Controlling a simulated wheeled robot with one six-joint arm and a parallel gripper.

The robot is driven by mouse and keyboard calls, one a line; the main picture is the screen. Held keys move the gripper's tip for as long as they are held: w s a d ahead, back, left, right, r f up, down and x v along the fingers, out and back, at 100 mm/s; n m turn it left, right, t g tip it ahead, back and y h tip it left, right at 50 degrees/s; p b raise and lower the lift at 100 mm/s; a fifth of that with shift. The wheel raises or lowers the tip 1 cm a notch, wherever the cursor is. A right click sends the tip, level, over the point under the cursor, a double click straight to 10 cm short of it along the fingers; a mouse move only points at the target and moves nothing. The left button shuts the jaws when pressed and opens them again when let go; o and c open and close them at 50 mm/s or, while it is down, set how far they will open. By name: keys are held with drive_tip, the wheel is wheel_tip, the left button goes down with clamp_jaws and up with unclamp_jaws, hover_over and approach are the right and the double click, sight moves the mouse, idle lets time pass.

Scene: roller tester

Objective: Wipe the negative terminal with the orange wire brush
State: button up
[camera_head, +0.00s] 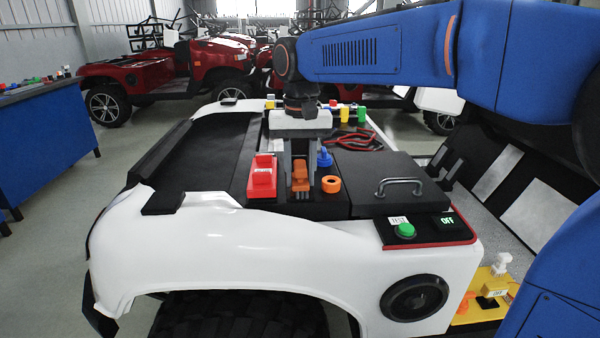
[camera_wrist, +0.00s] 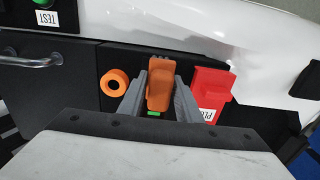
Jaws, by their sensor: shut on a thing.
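My gripper (camera_head: 300,188) points down over the black top of the white vehicle's front. It is shut on the orange wire brush (camera_head: 300,172), which stands upright between the two grey fingers. In the wrist view the brush (camera_wrist: 160,85) shows between the fingertips, with a small green patch below it. I cannot tell whether the brush touches the surface. A red block (camera_head: 262,178) stands just left of the gripper, and its white label is partly readable in the wrist view. No terminal marked negative can be made out.
An orange ring (camera_head: 331,184) and a blue knob-like part (camera_head: 324,158) are close on the right. A black lid with a handle (camera_head: 399,184) lies further right, above a green TEST button (camera_head: 405,230). Red cables (camera_head: 355,138) and several small coloured items lie behind.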

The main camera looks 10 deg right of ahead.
drive_tip(key=shift+r, duration=2.9)
